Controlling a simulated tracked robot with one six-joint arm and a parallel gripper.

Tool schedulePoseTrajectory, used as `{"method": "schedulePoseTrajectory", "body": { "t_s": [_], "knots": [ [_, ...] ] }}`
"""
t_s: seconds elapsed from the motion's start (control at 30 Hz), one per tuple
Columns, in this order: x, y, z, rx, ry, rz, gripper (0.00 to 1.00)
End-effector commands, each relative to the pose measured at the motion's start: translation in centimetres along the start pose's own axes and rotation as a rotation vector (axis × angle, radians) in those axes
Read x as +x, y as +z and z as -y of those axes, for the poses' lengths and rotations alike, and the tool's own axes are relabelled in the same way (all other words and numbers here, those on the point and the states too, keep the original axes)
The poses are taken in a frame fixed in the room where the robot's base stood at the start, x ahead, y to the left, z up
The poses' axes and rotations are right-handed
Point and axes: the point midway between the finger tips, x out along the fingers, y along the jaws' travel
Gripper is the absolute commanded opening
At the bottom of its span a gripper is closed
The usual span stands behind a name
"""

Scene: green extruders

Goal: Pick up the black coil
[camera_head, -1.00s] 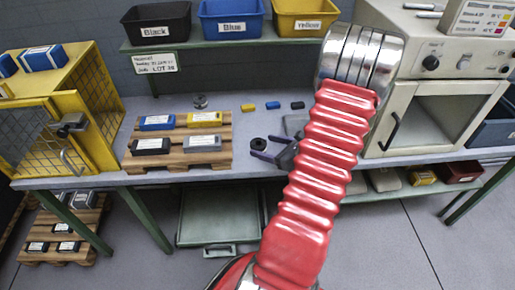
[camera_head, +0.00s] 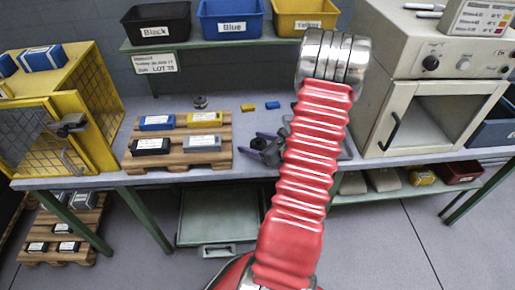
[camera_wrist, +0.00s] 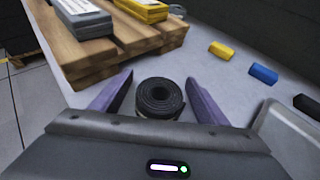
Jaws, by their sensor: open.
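The black coil (camera_wrist: 159,97) lies on the grey bench top, seen in the wrist view as a rolled black spiral. My gripper (camera_wrist: 155,88) is open, with one purple finger on each side of the coil. The coil sits between the fingers, with a gap to the right finger and a smaller one to the left. In the head view my gripper (camera_head: 262,143) is low over the bench, and the coil (camera_head: 259,143) shows as a dark shape between its fingers. My red arm hides part of the bench behind it.
A wooden pallet (camera_wrist: 120,42) with labelled blocks stands close to the left of the gripper. Small yellow (camera_wrist: 221,50), blue (camera_wrist: 263,74) and black (camera_wrist: 306,103) blocks lie to the right. A grey tray (camera_wrist: 290,140) is near the right finger. A white oven (camera_head: 440,110) stands further right.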

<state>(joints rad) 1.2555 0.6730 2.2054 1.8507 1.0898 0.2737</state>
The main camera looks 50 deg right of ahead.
Motion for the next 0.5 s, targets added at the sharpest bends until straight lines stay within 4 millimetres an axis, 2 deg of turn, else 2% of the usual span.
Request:
{"method": "schedulePoseTrajectory", "body": {
  "t_s": [0.17, 0.5],
  "knots": [
    [1.55, -0.02, -0.06, 0.0, 0.001, 0.0, 0.68],
    [1.62, 0.01, -0.03, 0.0, 0.0, 0.0, 0.68]
  ]
}}
